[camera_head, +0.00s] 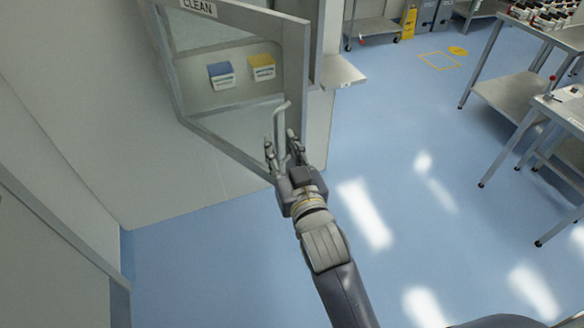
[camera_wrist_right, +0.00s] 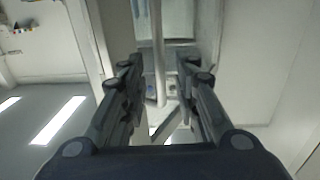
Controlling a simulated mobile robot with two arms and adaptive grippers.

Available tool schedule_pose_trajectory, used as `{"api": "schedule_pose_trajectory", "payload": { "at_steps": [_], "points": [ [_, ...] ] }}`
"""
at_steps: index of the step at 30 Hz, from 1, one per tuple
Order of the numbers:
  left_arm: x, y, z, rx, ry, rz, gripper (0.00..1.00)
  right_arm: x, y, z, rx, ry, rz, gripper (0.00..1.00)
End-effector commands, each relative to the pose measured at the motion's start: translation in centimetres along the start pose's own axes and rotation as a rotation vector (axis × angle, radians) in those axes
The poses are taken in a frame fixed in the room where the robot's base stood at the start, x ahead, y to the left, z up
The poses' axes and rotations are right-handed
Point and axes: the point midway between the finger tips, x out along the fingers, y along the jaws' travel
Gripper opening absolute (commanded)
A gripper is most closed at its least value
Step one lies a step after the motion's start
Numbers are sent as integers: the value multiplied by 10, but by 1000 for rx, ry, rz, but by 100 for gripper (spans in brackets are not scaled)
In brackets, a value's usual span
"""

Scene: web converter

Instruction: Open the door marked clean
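The door marked CLEAN (camera_head: 292,70) has a metal frame and a glass pane, with its sign (camera_head: 198,6) at the top edge. I cannot tell for sure whether it is fully closed or slightly ajar. Its upright bar handle (camera_head: 281,122) is near the right side of the door. My right gripper (camera_head: 283,150) is at the handle's lower part, with a finger on each side. In the right wrist view the handle (camera_wrist_right: 157,45) runs between the spread fingers (camera_wrist_right: 158,72), with gaps visible beside it. My left gripper is out of view.
A blue-lidded box (camera_head: 222,76) and a yellow-lidded box (camera_head: 262,67) show through the glass. A metal shelf (camera_head: 343,72) juts out right of the door. Metal tables (camera_head: 508,95) stand farther right. The blue floor (camera_head: 400,140) between is clear.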

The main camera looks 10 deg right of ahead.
Motion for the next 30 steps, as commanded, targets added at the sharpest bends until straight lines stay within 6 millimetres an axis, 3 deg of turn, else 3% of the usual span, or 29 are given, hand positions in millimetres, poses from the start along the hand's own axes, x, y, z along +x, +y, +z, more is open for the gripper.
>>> {"api": "schedule_pose_trajectory", "payload": {
  "at_steps": [6, 12, 26, 30],
  "points": [
    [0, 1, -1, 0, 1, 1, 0, -43, 1, 1, -1, -3, 1, 28],
    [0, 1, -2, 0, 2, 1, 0, -68, 1, 1, -1, -2, 1, 28],
    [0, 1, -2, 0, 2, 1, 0, -79, 1, 0, -2, 1, 1, 28],
    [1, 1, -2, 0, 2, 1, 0, -77, -1, 9, -5, -12, -4, 1]
  ]
}}
